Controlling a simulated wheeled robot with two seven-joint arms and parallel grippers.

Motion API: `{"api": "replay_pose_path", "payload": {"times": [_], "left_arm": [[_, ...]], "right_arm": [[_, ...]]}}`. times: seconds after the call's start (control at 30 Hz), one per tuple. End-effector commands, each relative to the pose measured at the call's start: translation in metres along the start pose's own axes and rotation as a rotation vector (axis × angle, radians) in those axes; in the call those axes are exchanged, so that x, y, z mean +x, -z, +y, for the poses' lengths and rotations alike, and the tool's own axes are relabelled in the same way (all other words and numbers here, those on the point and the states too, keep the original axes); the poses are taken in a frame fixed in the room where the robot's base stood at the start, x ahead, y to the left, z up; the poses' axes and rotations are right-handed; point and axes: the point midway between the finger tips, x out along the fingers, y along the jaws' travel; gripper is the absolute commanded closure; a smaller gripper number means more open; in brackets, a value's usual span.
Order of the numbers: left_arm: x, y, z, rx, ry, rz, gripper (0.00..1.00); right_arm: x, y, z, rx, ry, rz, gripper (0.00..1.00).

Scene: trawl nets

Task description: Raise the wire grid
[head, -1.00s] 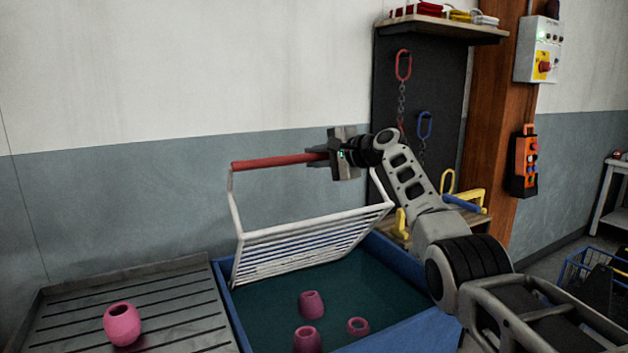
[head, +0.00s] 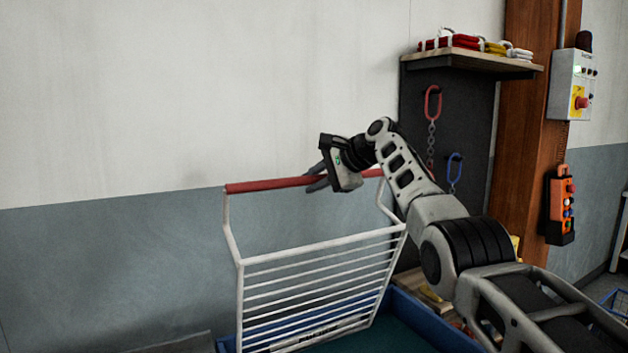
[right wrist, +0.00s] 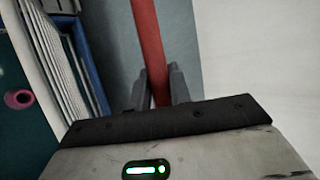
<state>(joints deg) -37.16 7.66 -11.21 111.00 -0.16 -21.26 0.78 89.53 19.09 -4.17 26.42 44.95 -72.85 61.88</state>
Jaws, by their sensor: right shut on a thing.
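The white wire grid (head: 315,281) stands tilted up steeply out of the blue tank (head: 407,318) in the head view, its red handle bar (head: 262,185) at the top. My right gripper (head: 316,178) is shut on the red bar, right of its middle. In the right wrist view the red bar (right wrist: 146,35) runs between the two fingers (right wrist: 160,88), and the grid's white bars (right wrist: 62,60) show at the left. My left gripper is not in view.
A pink pot (right wrist: 19,99) shows in the tank in the right wrist view. A dark board with a red hook and chain (head: 432,105) and a shelf (head: 470,60) stands behind my right arm. The wall left of the grid is clear.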

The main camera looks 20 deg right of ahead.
Motion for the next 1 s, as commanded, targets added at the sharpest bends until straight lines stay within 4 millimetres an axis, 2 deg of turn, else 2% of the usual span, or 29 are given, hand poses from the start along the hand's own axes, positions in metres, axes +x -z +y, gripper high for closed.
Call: {"api": "replay_pose_path", "payload": {"times": [0.17,0.2,0.27,0.67,0.83,1.0], "left_arm": [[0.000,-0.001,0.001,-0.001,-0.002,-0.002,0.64],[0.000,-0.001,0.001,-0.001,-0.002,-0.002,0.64],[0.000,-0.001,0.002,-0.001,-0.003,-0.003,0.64],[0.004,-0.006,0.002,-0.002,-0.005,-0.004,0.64],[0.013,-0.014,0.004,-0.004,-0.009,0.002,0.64],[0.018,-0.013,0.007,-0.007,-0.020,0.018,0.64]], "right_arm": [[0.002,0.002,0.004,0.002,-0.011,0.004,1.00],[0.002,0.002,0.005,0.002,-0.011,0.003,0.75],[0.002,0.002,0.004,0.002,-0.011,0.003,0.59],[-0.004,0.002,0.003,-0.001,-0.003,0.001,0.59],[-0.029,0.003,0.005,-0.003,0.001,0.003,0.59],[-0.073,0.003,0.004,-0.001,0.002,0.004,0.59]]}}
